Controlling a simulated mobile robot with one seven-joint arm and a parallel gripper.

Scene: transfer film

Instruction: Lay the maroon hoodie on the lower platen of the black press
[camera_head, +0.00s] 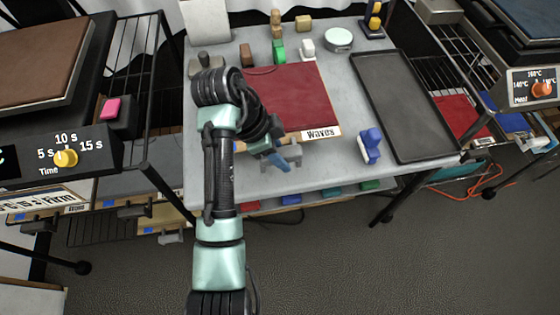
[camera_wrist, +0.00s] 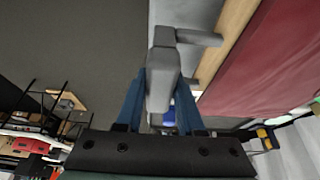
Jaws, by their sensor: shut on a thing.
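A flat maroon panel (camera_head: 287,92), which I take as the hoodie, lies on the grey table, with a wooden bar and a "Waves" label along its front edge. It also shows in the wrist view (camera_wrist: 275,65). A grey handle (camera_head: 294,156) juts from the bar. My gripper (camera_wrist: 160,95) is shut on this handle, one blue finger on each side. In the head view my arm hides the panel's left front part. Two presses show: one at left with a brown platen (camera_head: 40,62) and a time dial, one at right with a temperature dial (camera_head: 541,88). I cannot tell which is the black press.
A dark tray (camera_head: 403,108) lies at the table's right. A blue-and-white tool (camera_head: 370,146) stands beside it. Stamps and a round tin (camera_head: 338,40) stand at the back. Wire racks flank the table; the right one holds a red sheet (camera_head: 460,117). The front floor is clear.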

